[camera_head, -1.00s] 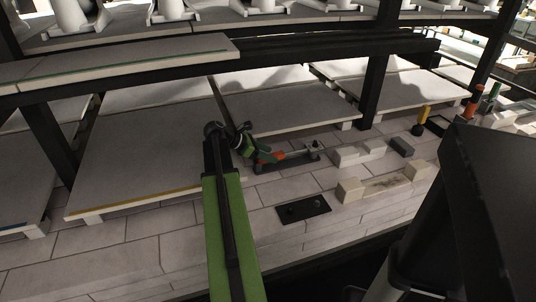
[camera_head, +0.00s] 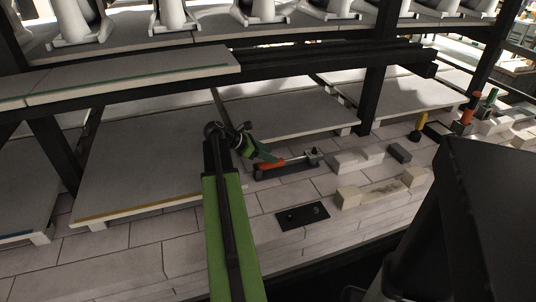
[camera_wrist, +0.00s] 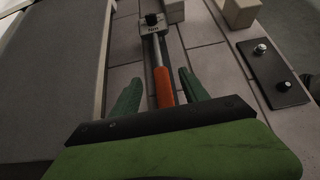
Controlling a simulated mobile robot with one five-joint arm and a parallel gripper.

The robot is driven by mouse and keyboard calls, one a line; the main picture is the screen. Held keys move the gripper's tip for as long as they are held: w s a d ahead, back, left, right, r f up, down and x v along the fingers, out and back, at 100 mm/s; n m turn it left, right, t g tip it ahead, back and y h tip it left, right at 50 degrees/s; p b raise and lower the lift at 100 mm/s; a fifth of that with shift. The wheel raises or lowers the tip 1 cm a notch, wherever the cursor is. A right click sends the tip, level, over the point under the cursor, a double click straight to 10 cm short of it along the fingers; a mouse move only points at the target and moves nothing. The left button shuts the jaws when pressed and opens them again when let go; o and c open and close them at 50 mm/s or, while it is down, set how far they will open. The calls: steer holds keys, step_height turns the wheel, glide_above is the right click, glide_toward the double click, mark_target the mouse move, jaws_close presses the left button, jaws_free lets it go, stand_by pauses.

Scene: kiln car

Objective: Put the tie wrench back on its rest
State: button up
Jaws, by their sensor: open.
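The tie wrench, with an orange handle (camera_wrist: 164,90) and a thin metal shaft, lies low over the pale brick deck; its orange handle also shows in the head view (camera_head: 271,163). Its far end has a grey block-like head with a dark knob (camera_wrist: 152,21). My gripper (camera_wrist: 160,82) is open, its two green fingers on either side of the handle with gaps showing. In the head view my gripper (camera_head: 262,154) is at the handle's near-left end. A black plate with two studs (camera_head: 303,216) lies on the bricks; I cannot tell whether it is the rest.
Pale blocks (camera_head: 350,158) stand right of the wrench, with more (camera_head: 347,197) nearer. A yellow-and-black piece (camera_head: 421,121) stands farther right. A grey slab (camera_head: 140,175) lies left of my arm. A dark beam (camera_head: 330,57) and a post (camera_head: 376,95) stand behind.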

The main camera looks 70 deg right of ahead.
steer(key=shift+r+p, duration=1.4)
steer(key=shift+r, duration=0.1)
steer(key=p+v, duration=1)
steer(key=v, duration=0.7)
steer(key=shift+w+a, duration=0.2)
